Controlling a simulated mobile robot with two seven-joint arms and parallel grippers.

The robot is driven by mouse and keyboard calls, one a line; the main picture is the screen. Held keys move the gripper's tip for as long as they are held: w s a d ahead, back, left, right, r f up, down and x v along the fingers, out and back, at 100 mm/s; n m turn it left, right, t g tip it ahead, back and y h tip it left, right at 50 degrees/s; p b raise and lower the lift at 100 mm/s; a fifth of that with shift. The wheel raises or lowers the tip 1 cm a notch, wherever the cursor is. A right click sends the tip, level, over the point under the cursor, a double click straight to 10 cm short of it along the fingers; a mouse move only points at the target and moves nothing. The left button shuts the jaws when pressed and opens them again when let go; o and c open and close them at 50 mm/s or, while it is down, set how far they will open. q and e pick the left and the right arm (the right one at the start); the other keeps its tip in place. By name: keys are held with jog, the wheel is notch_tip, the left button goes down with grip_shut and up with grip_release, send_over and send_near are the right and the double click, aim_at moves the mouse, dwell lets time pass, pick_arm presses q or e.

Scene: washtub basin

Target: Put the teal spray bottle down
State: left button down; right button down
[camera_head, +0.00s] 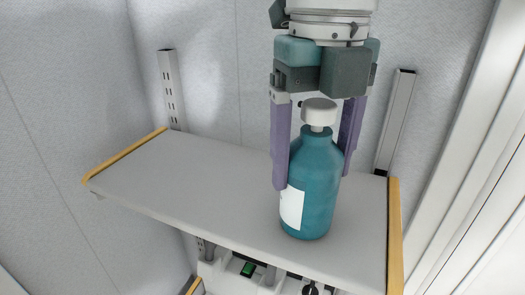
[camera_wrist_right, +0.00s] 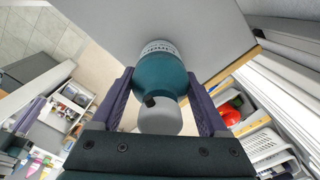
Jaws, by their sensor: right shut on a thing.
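The teal spray bottle (camera_head: 316,190) has a white cap and a white label on its left side. It stands upright in the head view, over the right part of the grey shelf (camera_head: 190,180), near the front edge. Its base looks to be at the shelf surface, but I cannot tell whether it touches. My right gripper (camera_head: 312,175) comes from above, its purple fingers on both sides of the bottle, shut on it. In the right wrist view the bottle (camera_wrist_right: 160,76) sits between the two fingers (camera_wrist_right: 162,100). My left gripper is not in view.
The shelf has yellow side edges (camera_head: 395,235) and metal uprights (camera_head: 171,90) behind it. The left and middle of the shelf are bare. Below it are white fixtures with a green switch (camera_head: 248,269). The right wrist view shows a white basket (camera_wrist_right: 262,146) and a red item (camera_wrist_right: 230,114) lower down.

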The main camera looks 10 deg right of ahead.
jog(key=shift+f, duration=0.1)
grip_release()
dwell(0.3)
